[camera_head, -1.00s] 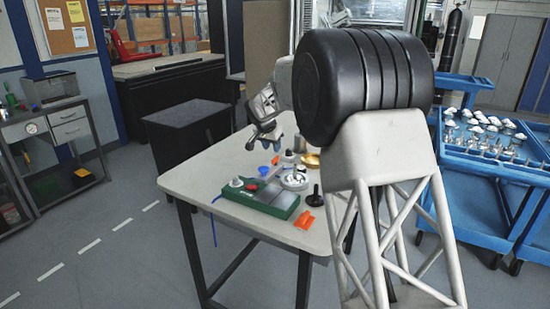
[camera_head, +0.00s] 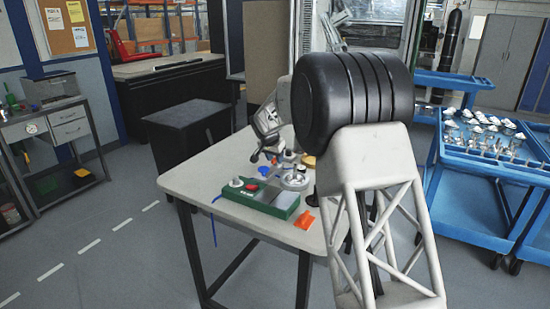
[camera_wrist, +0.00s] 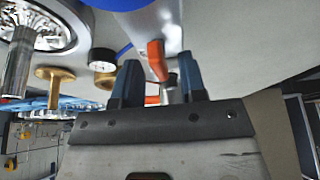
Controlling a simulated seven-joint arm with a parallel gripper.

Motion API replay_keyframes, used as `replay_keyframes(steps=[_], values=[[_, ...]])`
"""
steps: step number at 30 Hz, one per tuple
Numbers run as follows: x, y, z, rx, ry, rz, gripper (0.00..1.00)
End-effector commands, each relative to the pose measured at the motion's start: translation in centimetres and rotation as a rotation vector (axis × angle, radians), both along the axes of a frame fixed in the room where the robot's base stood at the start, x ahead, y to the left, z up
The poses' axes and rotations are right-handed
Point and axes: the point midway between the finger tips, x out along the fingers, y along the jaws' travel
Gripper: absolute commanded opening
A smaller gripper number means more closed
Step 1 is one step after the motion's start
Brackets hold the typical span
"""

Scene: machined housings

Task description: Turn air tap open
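In the wrist view, the air tap shows as an orange-red lever (camera_wrist: 157,62) beside a pale cylindrical body (camera_wrist: 150,28). My gripper (camera_wrist: 159,72) is open, with its two dark blue fingers apart. The lever lies between and just beyond the fingertips in the picture; I cannot tell whether a finger touches it. A second orange-red bit shows lower between the fingers.
A round metal housing (camera_wrist: 35,25), a small gauge (camera_wrist: 103,59) and a brass knob (camera_wrist: 55,75) are left of the fingers. On the table (camera_head: 195,182) are a green-based box (camera_head: 282,207) and an orange piece (camera_head: 305,219). The table's near left is clear.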

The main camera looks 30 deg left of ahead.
Motion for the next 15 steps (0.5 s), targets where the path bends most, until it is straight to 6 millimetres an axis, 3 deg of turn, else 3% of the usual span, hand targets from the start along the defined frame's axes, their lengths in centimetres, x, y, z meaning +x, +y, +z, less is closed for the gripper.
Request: replay_keyframes(steps=[2,10,15], values=[[0.0,0.0,0.0,0.0,0.0,0.0,0.38],[0.0,-0.01,0.0,0.0,0.0,0.0,0.0],[0.0,-0.03,-0.01,0.0,0.0,0.001,0.0]])
